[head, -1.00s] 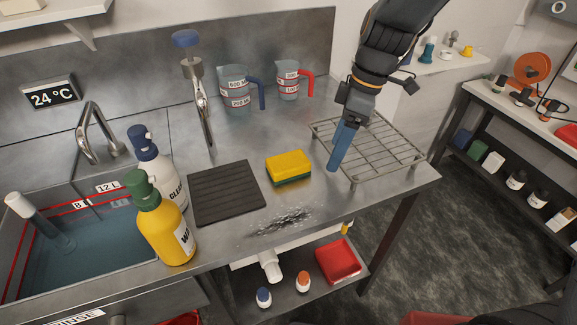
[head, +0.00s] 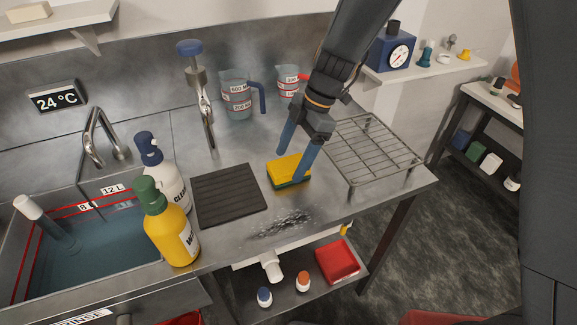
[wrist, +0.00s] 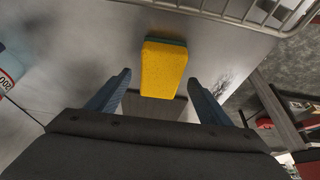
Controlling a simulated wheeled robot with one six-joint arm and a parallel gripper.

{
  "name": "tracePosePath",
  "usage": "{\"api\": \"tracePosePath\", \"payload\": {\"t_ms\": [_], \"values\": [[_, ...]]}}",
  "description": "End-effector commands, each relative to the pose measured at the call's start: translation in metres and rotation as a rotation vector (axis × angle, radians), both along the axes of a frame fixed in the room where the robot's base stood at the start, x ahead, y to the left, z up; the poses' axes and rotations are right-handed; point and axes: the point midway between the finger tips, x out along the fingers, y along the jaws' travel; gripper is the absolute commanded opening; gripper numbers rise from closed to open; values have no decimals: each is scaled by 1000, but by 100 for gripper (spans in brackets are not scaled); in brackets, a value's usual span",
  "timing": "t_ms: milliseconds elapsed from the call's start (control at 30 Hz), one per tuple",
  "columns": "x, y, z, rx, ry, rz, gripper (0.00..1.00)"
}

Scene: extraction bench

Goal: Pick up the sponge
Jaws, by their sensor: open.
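The sponge (head: 287,169), yellow on top with a green layer below, lies on the metal bench between the dark ribbed mat and the wire rack. In the wrist view the sponge (wrist: 164,70) is ahead of the space between the open fingers (wrist: 160,92), with nothing held. I cannot tell whether a finger touches it.
The dark ribbed mat (head: 229,195) is left of the sponge. The wire rack (head: 372,152) stands close on the right. Measuring jugs (head: 237,97) are behind. A grey smudge (head: 281,222) marks the bench in front. Bottles (head: 172,232) stand by the sink at left.

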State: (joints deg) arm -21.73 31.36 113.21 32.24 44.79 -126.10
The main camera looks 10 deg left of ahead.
Motion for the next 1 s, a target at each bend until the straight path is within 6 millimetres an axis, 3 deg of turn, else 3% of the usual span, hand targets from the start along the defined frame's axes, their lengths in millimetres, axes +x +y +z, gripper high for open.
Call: {"api": "tracePosePath", "payload": {"t_ms": [233, 1000], "values": [[-6, 7, -21, -1, 1, 0, 73], [-5, 7, -25, -1, -1, 0, 73]]}}
